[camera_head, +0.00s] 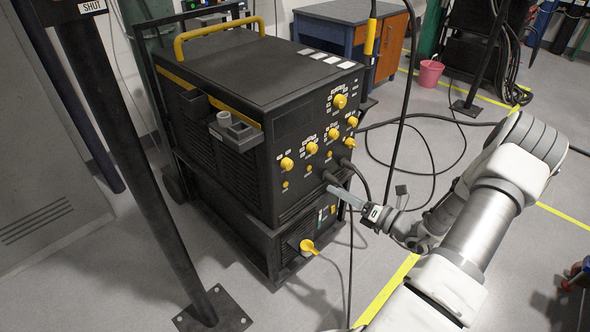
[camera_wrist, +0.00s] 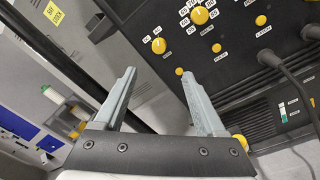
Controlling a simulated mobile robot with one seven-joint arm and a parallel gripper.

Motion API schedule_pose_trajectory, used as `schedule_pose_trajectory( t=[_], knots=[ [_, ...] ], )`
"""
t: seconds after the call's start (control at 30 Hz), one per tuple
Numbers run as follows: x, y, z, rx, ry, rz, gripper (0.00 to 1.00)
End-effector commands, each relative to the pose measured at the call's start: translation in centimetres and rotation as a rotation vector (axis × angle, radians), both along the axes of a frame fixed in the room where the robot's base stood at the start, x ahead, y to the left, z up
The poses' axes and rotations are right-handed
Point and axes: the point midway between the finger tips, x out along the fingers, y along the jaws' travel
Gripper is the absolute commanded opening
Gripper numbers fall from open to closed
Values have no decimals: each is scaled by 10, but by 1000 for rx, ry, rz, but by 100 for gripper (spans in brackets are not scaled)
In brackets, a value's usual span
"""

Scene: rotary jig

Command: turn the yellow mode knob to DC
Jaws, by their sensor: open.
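The yellow knob (camera_wrist: 159,45) that looks like the mode knob is on the front panel of a black machine (camera_head: 265,75), at the lower left of the panel. It also shows in the head view (camera_head: 286,163). My gripper (camera_wrist: 160,74) is open and empty. In the wrist view the knob appears beyond the gap between the fingertips, apart from them. In the head view my gripper (camera_head: 343,198) is in front of the panel, lower and to the right of the knob.
Other yellow knobs (camera_head: 312,147) crowd the same panel. Black cables (camera_head: 341,165) plug into its lower right, close to my gripper. A dark post (camera_head: 125,160) stands at the left of the machine. A pink bucket (camera_head: 430,73) stands farther back on open floor.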

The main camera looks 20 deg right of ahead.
Motion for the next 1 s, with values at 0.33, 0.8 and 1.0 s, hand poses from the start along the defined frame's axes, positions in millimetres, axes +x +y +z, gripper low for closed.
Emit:
schedule_pose_trajectory(
  t=[0.33, 0.8, 1.0],
  knots=[
    [64, 31, -1, -3, -2, 8, 73],
    [141, 65, -1, -4, 0, 7, 73],
    [150, 68, 0, -3, 0, 4, 73]
  ],
)
